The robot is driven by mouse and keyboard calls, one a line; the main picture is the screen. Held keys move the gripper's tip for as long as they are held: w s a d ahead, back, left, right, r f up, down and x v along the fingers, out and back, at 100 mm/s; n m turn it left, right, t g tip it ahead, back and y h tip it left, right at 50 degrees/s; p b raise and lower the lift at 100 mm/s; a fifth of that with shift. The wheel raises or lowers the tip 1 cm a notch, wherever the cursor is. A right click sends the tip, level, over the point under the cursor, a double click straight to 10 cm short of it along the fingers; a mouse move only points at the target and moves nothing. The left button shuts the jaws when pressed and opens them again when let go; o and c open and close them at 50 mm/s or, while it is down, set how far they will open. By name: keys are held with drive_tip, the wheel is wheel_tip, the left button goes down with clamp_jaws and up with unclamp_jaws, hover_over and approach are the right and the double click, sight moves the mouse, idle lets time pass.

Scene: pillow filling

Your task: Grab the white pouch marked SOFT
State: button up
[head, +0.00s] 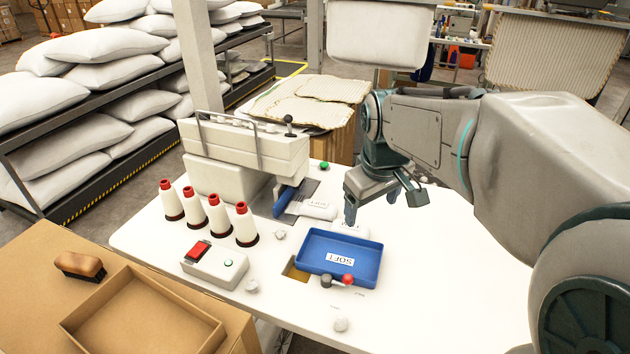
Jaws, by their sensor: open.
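A small white pouch (349,229) with faint dark lettering lies on the white table, just behind the blue tray. A second white pouch (318,210), also with faint lettering, lies to its left beside the sewing machine. I cannot read the lettering on either pouch for certain. My gripper (382,203) is open and points down, with its left finger above the nearer pouch. Whether that finger touches the pouch cannot be told. A blue tray (370,252) in front holds a white label reading SOFT.
The sewing machine (245,148) stands behind left, near several thread cones (219,217). A switch box (213,266) and a small red-knobbed lever (347,279) stand near the tray. The table's right part (450,285) is clear. A brush (80,266) lies on cardboard at left.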

drive_tip(key=w+a+f+n+g+y+b, duration=0.1)
drive_tip(key=w+a+f+n, duration=0.1)
drive_tip(key=w, duration=0.5)
drive_tip(key=w+a+f+n+y+b, duration=0.1)
drive_tip(key=w+a+f+n, duration=0.15)
drive_tip(key=w, duration=0.35)
drive_tip(key=n+y+b, duration=0.2)
drive_tip(key=n, duration=0.2)
approach(318, 204)
drive_tip(key=shift+y, duration=0.3)
drive_tip(key=x, duration=0.1)
drive_tip(key=p+x, duration=0.1)
drive_tip(key=x, duration=0.2)
drive_tip(key=shift+w+d+f+p, duration=0.15)
drive_tip(key=shift+w+f+p, duration=0.15)
drive_tip(key=shift+f, duration=0.1)
drive_tip(key=shift+s+p+x, duration=0.2)
drive_tip(key=shift+p+x, duration=0.7)
drive_tip(key=shift+x, duration=1.8)
drive_tip(key=c, duration=1.1)
drive_tip(key=shift+c, duration=0.2)
